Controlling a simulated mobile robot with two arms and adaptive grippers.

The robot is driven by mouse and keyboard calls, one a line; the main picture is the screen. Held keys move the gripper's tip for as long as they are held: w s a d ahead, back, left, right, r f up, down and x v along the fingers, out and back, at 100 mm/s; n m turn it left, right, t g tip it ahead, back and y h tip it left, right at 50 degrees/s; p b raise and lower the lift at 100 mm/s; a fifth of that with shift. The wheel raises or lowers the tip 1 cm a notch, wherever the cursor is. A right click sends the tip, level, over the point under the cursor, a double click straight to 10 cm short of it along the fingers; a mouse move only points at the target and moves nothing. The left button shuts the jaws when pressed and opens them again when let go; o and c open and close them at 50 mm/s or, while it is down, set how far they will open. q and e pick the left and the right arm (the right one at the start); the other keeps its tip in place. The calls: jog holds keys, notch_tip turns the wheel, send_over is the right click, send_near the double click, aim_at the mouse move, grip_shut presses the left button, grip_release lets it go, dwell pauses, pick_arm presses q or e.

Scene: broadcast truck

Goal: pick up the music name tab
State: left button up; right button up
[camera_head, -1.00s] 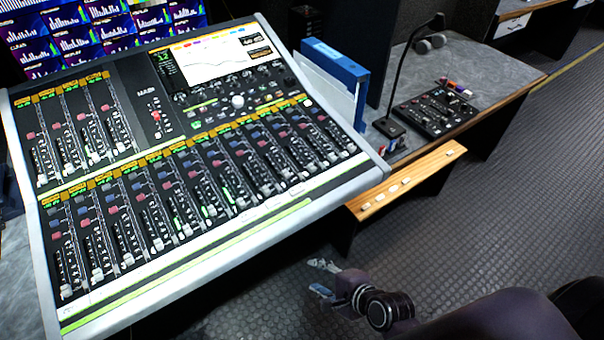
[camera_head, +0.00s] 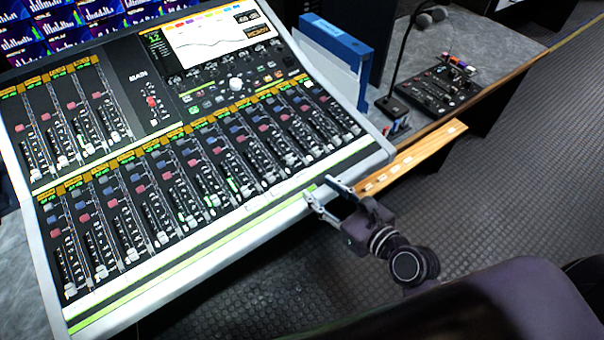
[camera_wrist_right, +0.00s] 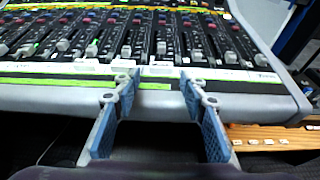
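Small white tabs lie along the front strip of the mixing console (camera_head: 330,165), and more lie on a wooden ledge (camera_head: 428,151) at its right. I cannot read which one is the music name tab. In the right wrist view, one white tab (camera_wrist_right: 160,71) sits on the strip just beyond the gap between my fingers. My right gripper (camera_head: 319,188) is open and empty at the console's front edge, left of the ledge; its blue-padded fingers also show in the right wrist view (camera_wrist_right: 157,88). My left gripper is not in view.
A blue binder (camera_head: 338,42) stands upright just right of the console. A gooseneck microphone (camera_head: 396,75) and a small control panel (camera_head: 440,88) are on the grey desk behind the ledge. The ribbed floor (camera_head: 480,200) at right is clear.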

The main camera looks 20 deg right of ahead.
aim_at(303, 175)
jog(key=x, duration=0.7)
jog(key=shift+d+f, duration=0.15)
jog(key=shift+d, duration=0.05)
jog(key=shift+s, duration=0.1)
jog(key=c, duration=0.6)
